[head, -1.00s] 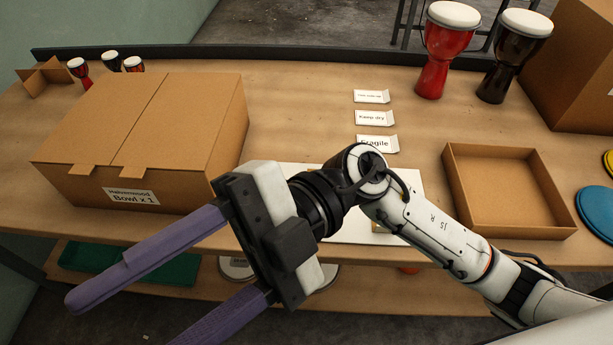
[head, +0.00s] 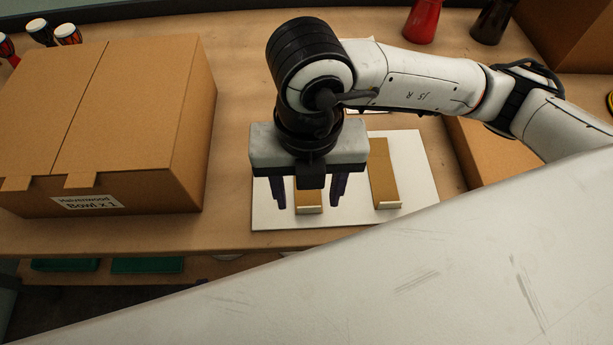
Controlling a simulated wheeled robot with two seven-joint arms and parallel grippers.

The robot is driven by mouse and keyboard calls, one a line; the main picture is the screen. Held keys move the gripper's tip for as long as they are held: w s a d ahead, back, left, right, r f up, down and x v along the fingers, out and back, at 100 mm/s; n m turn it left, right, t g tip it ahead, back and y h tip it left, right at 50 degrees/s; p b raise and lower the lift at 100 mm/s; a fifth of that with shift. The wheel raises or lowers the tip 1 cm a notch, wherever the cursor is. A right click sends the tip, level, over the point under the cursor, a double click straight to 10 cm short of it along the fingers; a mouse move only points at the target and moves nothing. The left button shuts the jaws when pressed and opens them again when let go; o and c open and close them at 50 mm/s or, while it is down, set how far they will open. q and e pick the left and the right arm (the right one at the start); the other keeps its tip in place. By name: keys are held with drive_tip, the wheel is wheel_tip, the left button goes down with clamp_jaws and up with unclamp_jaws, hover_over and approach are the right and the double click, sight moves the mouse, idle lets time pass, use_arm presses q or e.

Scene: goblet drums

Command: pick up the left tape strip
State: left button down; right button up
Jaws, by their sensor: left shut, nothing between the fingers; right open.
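The left tape strip (head: 309,201) is brown with a pale end tab and lies on a white board (head: 421,184). Its far part is hidden behind my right gripper. The right tape strip (head: 383,168) lies beside it on the same board and is in clear view. My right gripper (head: 308,196) points down over the board, open, with one dark finger on each side of the left strip. I cannot tell how far the fingertips are above the board. My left gripper is not in view.
A large closed cardboard box (head: 110,110) labelled Bowl x 1 stands left of the board. An open cardboard tray (head: 478,150) is at the right, partly behind my arm. Red (head: 423,20) and dark (head: 492,22) drums stand at the back. A white part of my body covers the lower right.

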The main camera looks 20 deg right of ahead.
sight(309, 207)
drive_tip(key=f, duration=0.5)
drive_tip(key=shift+w+d, duration=0.15)
drive_tip(key=shift+w, duration=0.05)
drive_tip(key=c, duration=1.1)
